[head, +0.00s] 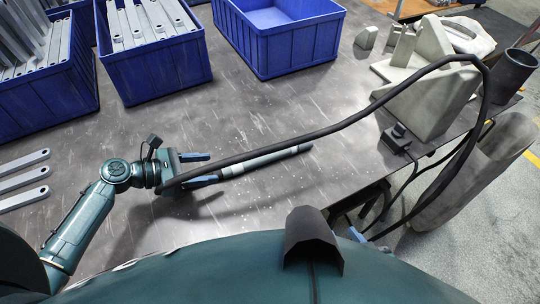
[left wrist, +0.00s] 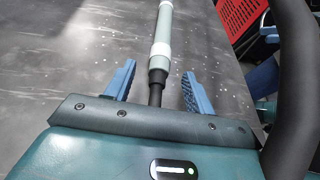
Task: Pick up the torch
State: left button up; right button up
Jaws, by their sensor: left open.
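The torch (head: 265,158), a pale grey-green rod with a lighter collar and a dark neck, lies across the table in the head view. It also shows in the left wrist view (left wrist: 162,35), its dark neck end between my left fingers. My left gripper (head: 208,168) is open, its blue fingers apart on either side of that neck, with gaps showing in the left wrist view (left wrist: 157,85). My right gripper (head: 355,230) shows partly near the table's front edge, away from the torch. A blue finger is visible there, but its opening is unclear.
A thick black hose (head: 330,128) arches over the table from my left gripper to the right. Blue bins (head: 160,75) holding metal brackets and an emptier blue bin (head: 285,50) stand at the back. Loose brackets (head: 25,180) lie left. Pale angled blocks (head: 430,85) stand right.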

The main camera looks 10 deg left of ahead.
aim_at(230, 166)
pick_arm(q)
jog(key=x, duration=0.8)
jog(key=shift+d+f, duration=0.1)
jog(key=shift+d, duration=0.2)
jog(key=shift+c, duration=0.5)
jog(key=c, duration=0.9)
jog(key=shift+c, duration=0.2)
